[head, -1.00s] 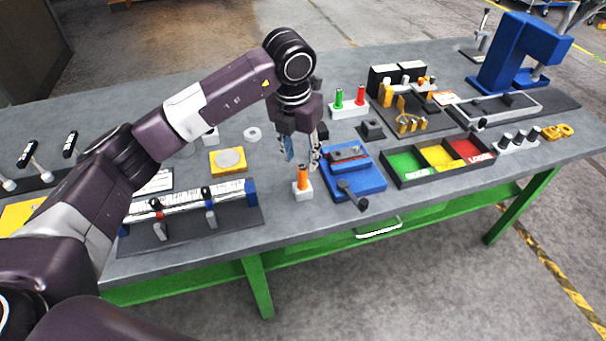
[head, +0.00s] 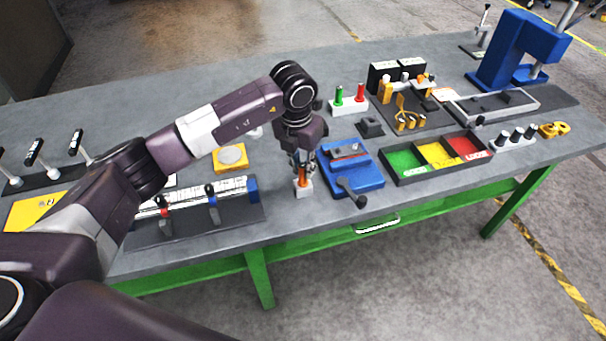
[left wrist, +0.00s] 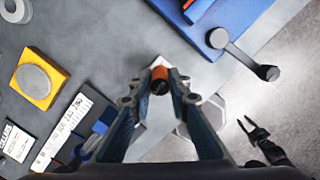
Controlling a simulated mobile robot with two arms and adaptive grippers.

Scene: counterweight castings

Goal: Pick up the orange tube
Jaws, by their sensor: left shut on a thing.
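The orange tube (head: 303,178) stands upright in a small white block (head: 303,191) near the front edge of the workbench. My left gripper (head: 303,164) is above the block with its fingers around the upper part of the tube. In the left wrist view the orange tube (left wrist: 160,76) shows between the two fingertips of the gripper (left wrist: 161,82), which is shut on it. The white block (left wrist: 158,128) lies below, partly hidden by the fingers.
A blue fixture with a dark crank (head: 352,176) stands close to the right of the tube. A clamp rail on a dark plate (head: 190,222) lies to the left. A yellow block with a grey disc (head: 230,158) is behind. A green, yellow and red tray (head: 390,180) is further right.

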